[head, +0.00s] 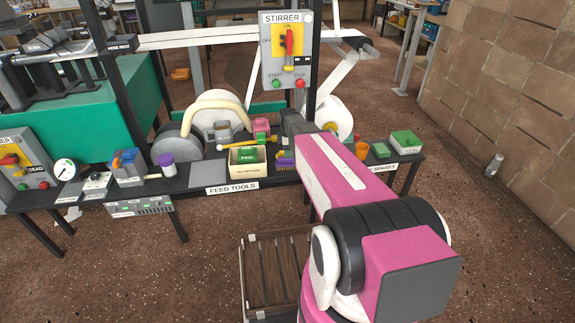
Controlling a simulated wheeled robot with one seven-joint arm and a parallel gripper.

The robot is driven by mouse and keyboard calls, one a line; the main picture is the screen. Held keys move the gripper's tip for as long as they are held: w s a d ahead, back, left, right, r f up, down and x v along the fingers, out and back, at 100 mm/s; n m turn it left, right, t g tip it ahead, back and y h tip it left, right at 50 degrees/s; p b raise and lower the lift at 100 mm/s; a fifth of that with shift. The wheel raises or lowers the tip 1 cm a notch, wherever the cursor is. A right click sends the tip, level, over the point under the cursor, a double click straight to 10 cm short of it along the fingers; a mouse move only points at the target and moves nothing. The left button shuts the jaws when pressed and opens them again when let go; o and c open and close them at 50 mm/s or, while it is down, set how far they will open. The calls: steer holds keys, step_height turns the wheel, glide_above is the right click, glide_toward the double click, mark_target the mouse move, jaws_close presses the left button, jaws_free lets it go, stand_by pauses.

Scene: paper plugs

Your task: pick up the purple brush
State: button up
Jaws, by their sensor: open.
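A small purple brush (285,161) lies on the dark bench at the middle, just right of a cream box. It has a purple lower part with some yellow on top. My pink arm passes close to its right side in the picture and may hide part of it. My arm reaches forward over the bench from the lower right. My gripper's fingers do not show; the arm hides that area, so their distance to the brush cannot be told.
The cream box (234,169) with green pieces stands left of the brush. A yellow-handled tool (234,144) lies behind it. A purple-topped jar (167,162) stands farther left. An orange cup (362,150) and green boxes (405,140) are at right. A wooden crate (252,290) is on the floor.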

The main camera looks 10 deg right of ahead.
mark_target(287, 163)
steer(key=shift+w+a+f, duration=0.15)
steer(key=shift+f, duration=1.15)
steer(key=shift+w+a+f, duration=0.1)
steer(key=shift+f, duration=1.2)
jaws_close()
